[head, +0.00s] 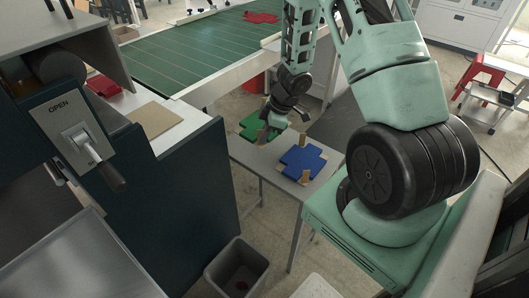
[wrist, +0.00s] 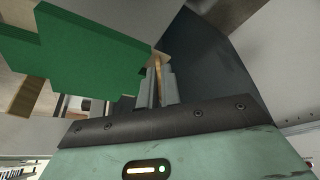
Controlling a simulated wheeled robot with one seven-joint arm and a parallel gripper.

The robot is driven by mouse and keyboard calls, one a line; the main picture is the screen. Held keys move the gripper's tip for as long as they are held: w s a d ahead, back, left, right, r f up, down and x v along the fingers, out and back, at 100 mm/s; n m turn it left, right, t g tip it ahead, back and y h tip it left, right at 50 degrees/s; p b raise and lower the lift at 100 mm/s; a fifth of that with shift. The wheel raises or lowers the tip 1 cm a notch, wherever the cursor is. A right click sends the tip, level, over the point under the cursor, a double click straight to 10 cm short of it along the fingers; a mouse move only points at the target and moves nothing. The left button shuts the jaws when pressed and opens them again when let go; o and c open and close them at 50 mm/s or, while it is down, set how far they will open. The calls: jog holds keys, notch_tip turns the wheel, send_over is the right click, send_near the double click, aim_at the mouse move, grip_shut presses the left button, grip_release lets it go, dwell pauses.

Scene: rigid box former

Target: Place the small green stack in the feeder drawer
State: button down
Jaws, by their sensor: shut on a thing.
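The small green stack (head: 249,124) is a cross-shaped pile with tan pieces at its edges, at the far end of the small grey table. My gripper (head: 268,133) is at its near right side. In the wrist view the green stack (wrist: 92,58) is large at the left, and my gripper (wrist: 160,82) is shut on its edge, at a tan strip. I cannot tell whether the stack touches the table. A dark machine (head: 190,185) with an OPEN label and a lever stands at the left. I cannot make out for certain which part is the feeder drawer.
A blue stack (head: 303,160) lies on the grey table (head: 262,158), close to the green one. A grey bin (head: 236,268) stands on the floor in front. A green conveyor (head: 190,55) runs behind, with red pieces (head: 261,17) on it. A tan board (head: 152,118) lies on the machine's ledge.

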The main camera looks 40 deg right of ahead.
jog(key=shift+f, duration=0.2)
notch_tip(320, 180, down, 10)
jog(key=b, duration=0.3)
jog(key=shift+r, duration=0.2)
jog(key=shift+f, duration=0.1)
jog(key=c, duration=1.6)
grip_release()
